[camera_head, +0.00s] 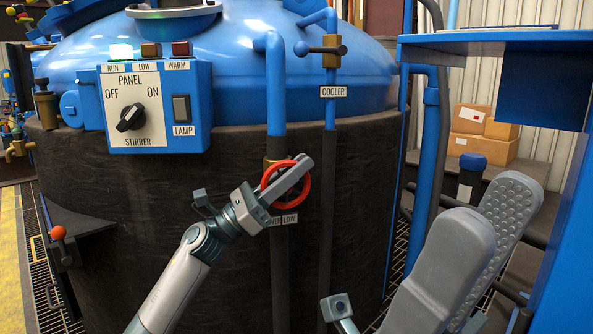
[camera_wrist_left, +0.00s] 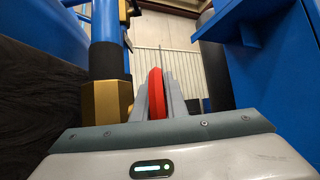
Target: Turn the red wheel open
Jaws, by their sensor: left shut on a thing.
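The red wheel (camera_head: 308,186) is a ring-shaped handwheel on a dark vertical pipe below a brass fitting. Its label beneath is partly covered and reads "…VERFLOW". My left gripper (camera_head: 298,172) is shut on the wheel, with its grey fingers lying across the ring. In the left wrist view the red rim (camera_wrist_left: 156,95) stands edge-on between the two fingers (camera_wrist_left: 158,98), beside a brass fitting (camera_wrist_left: 106,101). The fingers hide part of the wheel. My right gripper (camera_head: 488,210) is large at the lower right of the head view, its two grey fingers apart with nothing between them.
A stirrer panel (camera_head: 172,110) is at upper left, and a cooler valve (camera_head: 329,50) is above right of the wheel. A blue frame (camera_head: 490,42) stands at right, with cardboard boxes (camera_head: 472,119) behind.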

